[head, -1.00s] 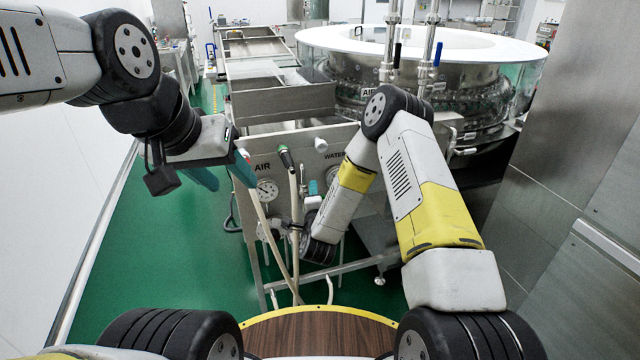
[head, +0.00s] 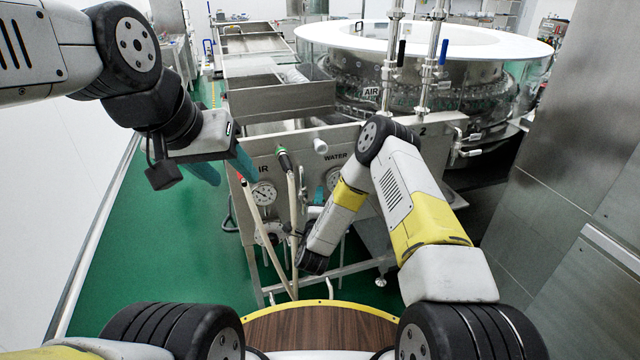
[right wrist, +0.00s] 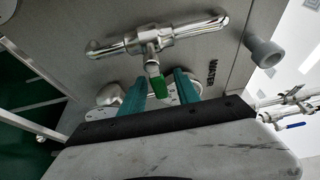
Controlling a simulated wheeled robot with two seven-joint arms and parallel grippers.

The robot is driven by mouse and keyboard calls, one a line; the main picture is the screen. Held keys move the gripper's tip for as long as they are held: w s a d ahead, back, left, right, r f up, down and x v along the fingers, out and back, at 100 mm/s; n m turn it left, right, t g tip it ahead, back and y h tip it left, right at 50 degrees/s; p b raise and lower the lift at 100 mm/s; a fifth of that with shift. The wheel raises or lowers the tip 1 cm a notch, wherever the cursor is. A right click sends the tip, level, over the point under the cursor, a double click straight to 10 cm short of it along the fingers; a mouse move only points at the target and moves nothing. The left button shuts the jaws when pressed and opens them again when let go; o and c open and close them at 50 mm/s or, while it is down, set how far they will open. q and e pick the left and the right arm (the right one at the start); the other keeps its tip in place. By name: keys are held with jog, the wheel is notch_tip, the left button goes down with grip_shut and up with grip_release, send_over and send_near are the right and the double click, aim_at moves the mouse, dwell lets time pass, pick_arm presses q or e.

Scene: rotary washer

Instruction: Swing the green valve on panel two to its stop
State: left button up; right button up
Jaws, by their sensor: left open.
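The green valve handle (right wrist: 158,87) shows in the right wrist view, on a short stem below a shiny metal pipe (right wrist: 160,38) fixed to the steel panel. My right gripper (right wrist: 158,90) has its two teal fingers apart, one on each side of the handle; I cannot tell whether either touches it. In the head view the right arm hides this handle and most of the right gripper. My left gripper (head: 224,172) is open and empty, raised at the left in front of the panel marked AIR and WATER (head: 308,170).
A hose with a green-ringed end (head: 284,158) hangs on the panel front beside a round gauge (head: 263,193). A "2" mark (head: 422,131) shows beside the right elbow. A round washer (head: 430,80) stands behind. Steel cabinets (head: 560,160) bound the right; green floor is free at left.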

jog(key=shift+w+d, duration=0.1)
jog(key=shift+w, duration=1.1)
grip_shut()
